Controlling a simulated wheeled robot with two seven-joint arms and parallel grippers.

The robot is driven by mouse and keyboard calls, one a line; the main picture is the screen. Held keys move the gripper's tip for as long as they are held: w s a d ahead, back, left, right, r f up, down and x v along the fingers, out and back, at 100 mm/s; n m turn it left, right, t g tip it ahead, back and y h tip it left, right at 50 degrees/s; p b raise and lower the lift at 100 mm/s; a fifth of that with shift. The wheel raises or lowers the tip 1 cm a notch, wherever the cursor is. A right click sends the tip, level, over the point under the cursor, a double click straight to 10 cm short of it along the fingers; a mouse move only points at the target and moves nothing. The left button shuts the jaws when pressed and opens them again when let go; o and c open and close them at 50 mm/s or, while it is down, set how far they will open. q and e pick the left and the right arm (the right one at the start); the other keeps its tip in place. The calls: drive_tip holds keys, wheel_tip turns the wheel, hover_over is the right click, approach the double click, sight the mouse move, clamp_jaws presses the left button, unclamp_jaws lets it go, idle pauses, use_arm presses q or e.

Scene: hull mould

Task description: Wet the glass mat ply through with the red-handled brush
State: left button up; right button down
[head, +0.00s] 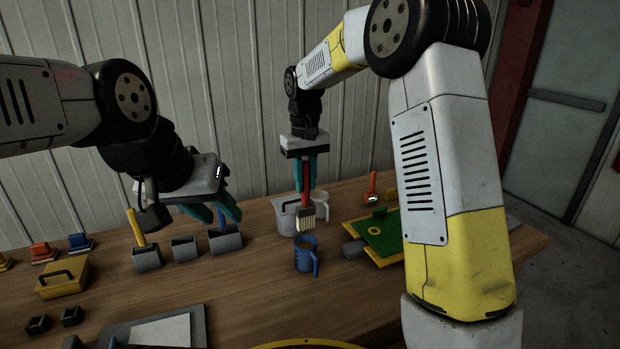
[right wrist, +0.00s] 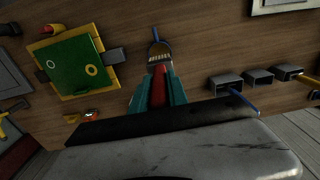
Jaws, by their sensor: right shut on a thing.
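My right gripper (head: 305,172) is shut on the red handle of the brush (head: 305,195), which hangs upright with its pale bristles down. The bristles are just above the rim of a blue jug (head: 304,259); whether they touch its contents I cannot tell. In the right wrist view, my gripper (right wrist: 158,92) holds the brush (right wrist: 159,58) with the jug (right wrist: 158,36) beyond it. My left gripper (head: 212,211) is empty, its teal fingers apart, above the grey holders. A white sheet (head: 162,331), perhaps the glass mat ply, lies on a grey board at the front.
Grey holders (head: 185,248) stand in a row at the left, one with a yellow-handled tool. A yellow box (head: 62,279) is further left. A green board in a yellow frame (head: 382,238) lies right of the jug. A white pot (head: 286,216) stands behind it.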

sight(306, 215)
idle(0.3)
drive_tip(key=shift+f, duration=5.1)
drive_tip(key=shift+r, duration=0.1)
drive_tip(key=shift+r, duration=4.05)
drive_tip(key=shift+r, duration=1.45)
